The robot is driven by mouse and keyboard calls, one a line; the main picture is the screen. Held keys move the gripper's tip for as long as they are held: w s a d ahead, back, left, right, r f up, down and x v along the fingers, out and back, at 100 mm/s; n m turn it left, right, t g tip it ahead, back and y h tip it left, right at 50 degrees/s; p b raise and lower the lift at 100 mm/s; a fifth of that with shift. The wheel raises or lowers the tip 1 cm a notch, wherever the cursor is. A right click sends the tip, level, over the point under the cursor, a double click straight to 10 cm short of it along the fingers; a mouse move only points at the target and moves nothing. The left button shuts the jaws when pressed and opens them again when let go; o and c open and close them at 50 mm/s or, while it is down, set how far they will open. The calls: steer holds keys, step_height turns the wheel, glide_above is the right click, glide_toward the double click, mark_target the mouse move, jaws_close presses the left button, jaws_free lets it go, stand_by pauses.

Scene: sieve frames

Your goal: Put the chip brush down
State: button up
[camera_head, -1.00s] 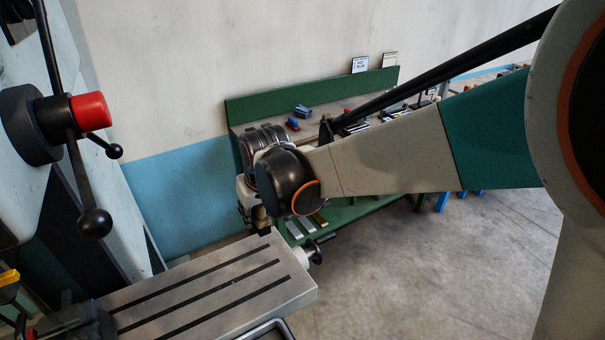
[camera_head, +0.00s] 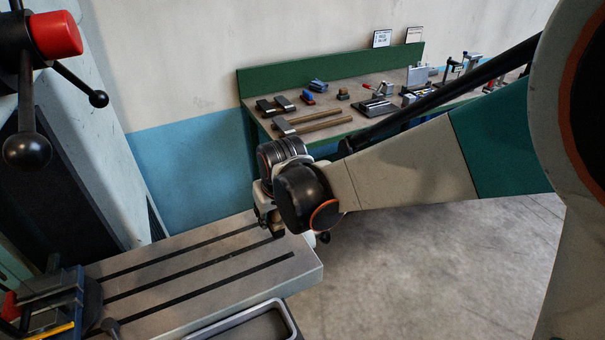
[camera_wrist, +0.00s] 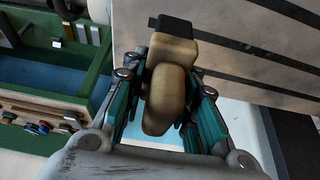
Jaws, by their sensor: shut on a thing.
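The chip brush (camera_wrist: 166,97) has a tan wooden handle and a dark bristle end, seen in the wrist view. My gripper (camera_wrist: 168,68) is shut on it, with teal fingers on both sides of the handle. The dark end points toward the grey slotted machine table (camera_wrist: 235,45). In the head view my gripper (camera_head: 270,217) is at the far right part of the slotted table (camera_head: 215,262). My wrist partly hides the brush there, and I cannot tell whether the brush touches the table.
A blue-and-dark vise (camera_head: 55,300) stands at the table's left end. A grey tray (camera_head: 245,325) is at the front edge. Machine handles with a red hub (camera_head: 55,35) hang at upper left. A green workbench (camera_head: 330,75) holds hammers and other tools. The middle of the slotted table is clear.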

mark_target(272, 228)
steer(key=shift+f+b, duration=1.6)
steer(key=shift+f, duration=1)
steer(key=shift+f, duration=0.25)
steer(key=o, duration=1)
steer(key=shift+r, duration=0.2)
